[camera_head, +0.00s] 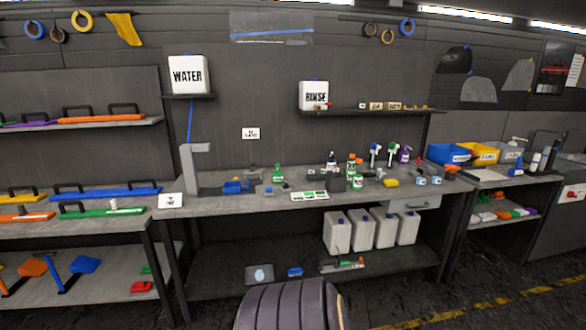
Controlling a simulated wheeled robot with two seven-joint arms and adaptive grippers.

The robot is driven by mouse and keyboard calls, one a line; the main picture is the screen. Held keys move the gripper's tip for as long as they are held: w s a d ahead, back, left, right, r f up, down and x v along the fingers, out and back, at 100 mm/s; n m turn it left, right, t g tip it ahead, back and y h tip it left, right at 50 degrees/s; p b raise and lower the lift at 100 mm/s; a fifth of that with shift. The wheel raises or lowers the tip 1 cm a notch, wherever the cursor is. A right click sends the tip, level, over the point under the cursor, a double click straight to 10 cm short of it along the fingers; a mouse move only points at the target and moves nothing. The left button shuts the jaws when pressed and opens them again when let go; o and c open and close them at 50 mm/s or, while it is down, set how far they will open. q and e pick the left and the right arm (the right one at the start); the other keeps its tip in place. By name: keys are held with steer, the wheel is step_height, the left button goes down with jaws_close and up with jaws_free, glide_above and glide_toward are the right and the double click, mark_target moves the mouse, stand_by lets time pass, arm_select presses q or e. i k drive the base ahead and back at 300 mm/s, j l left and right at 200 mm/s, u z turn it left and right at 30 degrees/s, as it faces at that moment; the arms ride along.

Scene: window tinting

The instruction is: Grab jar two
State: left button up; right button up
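I see no readable "two" label, so I cannot tell which container is jar two. Two small light-blue and white containers, a left one (421,181) and a right one (436,180), stand near the right end of the grey workbench (240,204). Several white jugs (337,232) with dark caps stand in a row on the shelf below. Small bottles stand at the back of the bench, among them an orange-and-green one (351,164) and a purple one (405,155). Neither of my grippers is in view.
A yellow sponge-like item (391,183), a green bottle (278,173) and a grey stand (193,168) are on the bench. A WATER tank (188,76) and a RINSE tank (315,95) sit on wall shelves. Side racks flank the bench. Floor shows free at lower right.

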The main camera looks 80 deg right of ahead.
mark_target(437, 177)
steer(key=z, duration=3.85)
